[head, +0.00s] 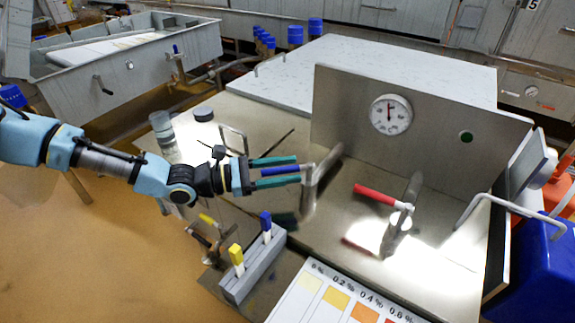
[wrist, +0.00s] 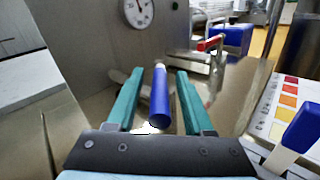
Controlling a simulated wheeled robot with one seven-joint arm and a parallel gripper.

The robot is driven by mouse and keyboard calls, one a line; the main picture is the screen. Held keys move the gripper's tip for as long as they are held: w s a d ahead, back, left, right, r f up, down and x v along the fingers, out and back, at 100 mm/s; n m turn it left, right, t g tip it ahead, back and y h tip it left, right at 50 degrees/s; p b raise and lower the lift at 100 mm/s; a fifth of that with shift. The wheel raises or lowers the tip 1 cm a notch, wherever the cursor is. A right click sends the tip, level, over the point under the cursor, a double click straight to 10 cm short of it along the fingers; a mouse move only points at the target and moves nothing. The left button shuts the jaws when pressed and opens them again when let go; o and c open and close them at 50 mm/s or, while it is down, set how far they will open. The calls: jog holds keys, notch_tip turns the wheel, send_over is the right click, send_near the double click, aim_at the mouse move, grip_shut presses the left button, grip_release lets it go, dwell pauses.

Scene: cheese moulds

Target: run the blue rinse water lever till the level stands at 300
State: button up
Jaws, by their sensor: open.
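The blue lever (head: 281,171) sticks out level from a metal post on the steel worktop. In the wrist view the blue lever (wrist: 160,98) lies between the two green fingers, with a gap on each side. My gripper (head: 276,172) is open around it and appears not to touch it. A red lever (head: 375,194) on a second post stands to the right; it also shows in the wrist view (wrist: 209,43). A round white dial (head: 390,114) with a dark needle pointing about straight up is on the back panel. Its numbers are too small to read. I cannot make out a water level marked 300.
A grey block with a yellow and a blue marker (head: 252,266) stands at the worktop's front, beside a colour chart (head: 340,299). A clear beaker (head: 162,127) and a dark puck (head: 203,114) stand behind my arm. A green button (head: 466,137) is on the panel.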

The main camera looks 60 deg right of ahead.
jog(key=shift+s+d, duration=0.2)
grip_shut()
dwell(0.4)
dwell(1.0)
